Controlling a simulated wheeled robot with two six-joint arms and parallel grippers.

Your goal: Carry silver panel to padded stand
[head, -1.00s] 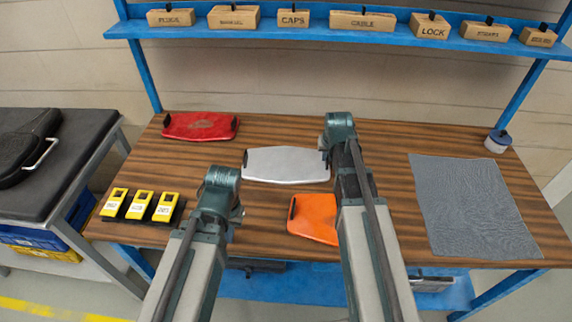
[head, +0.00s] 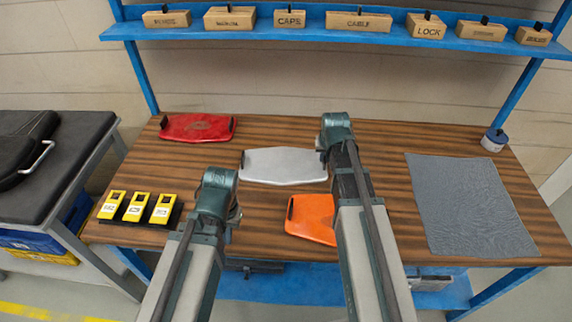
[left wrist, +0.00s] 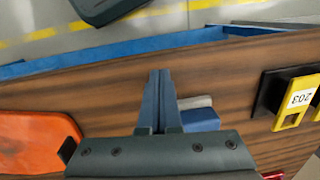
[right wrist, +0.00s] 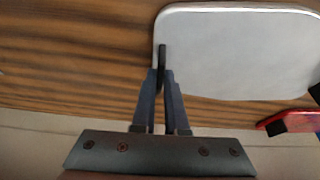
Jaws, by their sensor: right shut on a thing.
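The silver panel (head: 285,166) lies flat on the wooden workbench, with a dark grip at each end. It also shows in the right wrist view (right wrist: 235,50). My right gripper (right wrist: 162,72) is shut on the panel's dark grip at its right end. My left gripper (left wrist: 161,75) is shut and empty over the front of the bench, left of the orange panel. A dark, padded-looking stand (head: 75,160) is at the far left, beside the workbench. My right wrist hides the panel's right end in the head view.
A red panel (head: 198,127) lies at the back left and an orange panel (head: 311,219) between my arms. Yellow devices (head: 137,208) stand at the front left. A grey mat (head: 465,205) covers the right side. A blue shelf (head: 300,32) with labelled blocks spans the back.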

